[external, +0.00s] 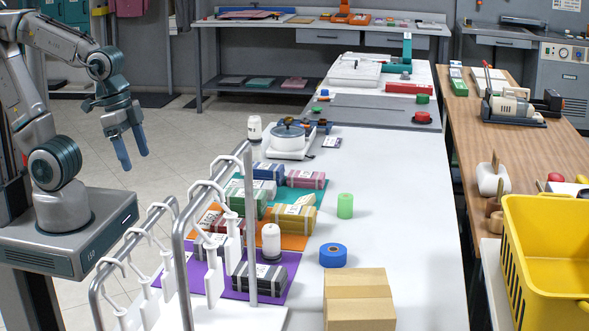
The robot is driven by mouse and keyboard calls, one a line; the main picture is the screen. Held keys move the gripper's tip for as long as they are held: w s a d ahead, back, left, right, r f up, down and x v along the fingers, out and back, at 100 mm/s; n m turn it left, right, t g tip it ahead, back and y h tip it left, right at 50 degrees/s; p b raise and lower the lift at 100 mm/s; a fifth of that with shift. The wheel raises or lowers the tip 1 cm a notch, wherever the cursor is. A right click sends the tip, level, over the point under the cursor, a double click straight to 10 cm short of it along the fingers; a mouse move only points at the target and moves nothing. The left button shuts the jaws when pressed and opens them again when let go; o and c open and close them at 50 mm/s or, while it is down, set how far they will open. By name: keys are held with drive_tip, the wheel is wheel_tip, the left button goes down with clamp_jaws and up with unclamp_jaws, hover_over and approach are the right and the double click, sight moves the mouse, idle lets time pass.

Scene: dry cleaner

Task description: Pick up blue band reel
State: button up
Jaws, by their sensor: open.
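The blue band reel (333,255) lies flat on the white table (400,200), near a cardboard box. It is a short, wide blue roll with a dark hole in its top. My gripper (134,155) hangs over the floor to the left of the table, well away from the reel and higher than it. Its blue fingers point down, apart and empty.
A cardboard box (359,300) stands just in front of the reel, and a green roll (345,205) stands behind it. Wrapped bundles on coloured mats and a metal rail (180,240) with white hangers lie between my arm and the reel. A yellow crate (545,255) is at right.

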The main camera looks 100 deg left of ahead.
drive_tip(key=shift+o, duration=0.5)
drive_tip(key=shift+w, duration=0.1)
drive_tip(key=w+a+r+n, duration=0.1)
drive_tip(key=w+r+n, duration=0.25)
drive_tip(key=w, duration=0.85)
drive_tip(key=n+g, duration=0.3)
drive_tip(key=n, duration=0.5)
hover_over(333, 249)
wheel_tip(333, 249, down, 14)
drive_tip(key=f, duration=0.7)
drive_tip(key=shift+d+f+p, duration=0.3)
drive_tip(key=shift+d+f, duration=0.05)
drive_tip(key=shift+a+f+p, duration=0.15)
drive_tip(key=shift+f+p, duration=0.25)
drive_tip(key=shift+f, duration=0.95)
drive_tip(key=shift+a+f+p, duration=0.15)
drive_tip(key=shift+f+p, duration=0.25)
drive_tip(key=shift+f, duration=0.95)
drive_tip(key=c, duration=1.1)
